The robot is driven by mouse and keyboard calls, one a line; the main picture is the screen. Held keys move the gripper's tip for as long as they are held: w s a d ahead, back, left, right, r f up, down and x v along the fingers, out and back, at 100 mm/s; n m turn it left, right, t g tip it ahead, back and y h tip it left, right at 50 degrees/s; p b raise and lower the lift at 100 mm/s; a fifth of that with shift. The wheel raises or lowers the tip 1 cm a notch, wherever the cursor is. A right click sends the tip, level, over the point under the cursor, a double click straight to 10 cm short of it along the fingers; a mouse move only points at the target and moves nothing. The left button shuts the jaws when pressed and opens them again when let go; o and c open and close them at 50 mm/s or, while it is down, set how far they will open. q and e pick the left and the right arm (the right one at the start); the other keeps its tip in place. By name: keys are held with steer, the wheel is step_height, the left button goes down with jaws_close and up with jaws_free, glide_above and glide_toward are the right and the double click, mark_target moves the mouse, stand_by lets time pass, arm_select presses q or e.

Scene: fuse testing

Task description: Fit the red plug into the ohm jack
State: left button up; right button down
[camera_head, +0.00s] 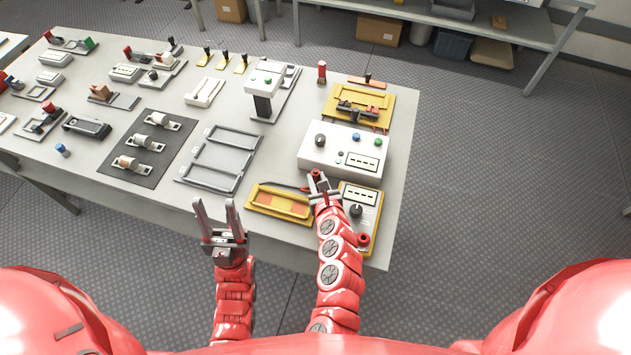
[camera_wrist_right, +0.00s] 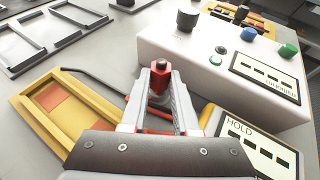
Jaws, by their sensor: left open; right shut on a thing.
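The red plug (camera_head: 316,174) is held upright at the tips of my right gripper (camera_head: 322,190). In the right wrist view the red plug (camera_wrist_right: 160,76) sits between the two fingers of the right gripper (camera_wrist_right: 162,88), which is shut on it. The yellow multimeter (camera_head: 372,222) lies by the front right corner of the table, to the right of my right gripper. Its screen and HOLD label show in the wrist view (camera_wrist_right: 250,145). A red round piece (camera_head: 363,240) is at its lower end. I cannot make out the ohm jack. My left gripper (camera_head: 214,203) is open and empty at the table's front edge.
A white box with knobs (camera_head: 342,150) stands just beyond my right gripper. A yellow tray (camera_head: 280,212) lies to its left, with a dark lead (camera_wrist_right: 97,82) nearby. Grey frames (camera_head: 222,160) and a black mat (camera_head: 135,172) with several fuses lie further left.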

mark_target(317, 172)
steer(key=shift+r+p, duration=1.4)
steer(key=shift+r, duration=0.65)
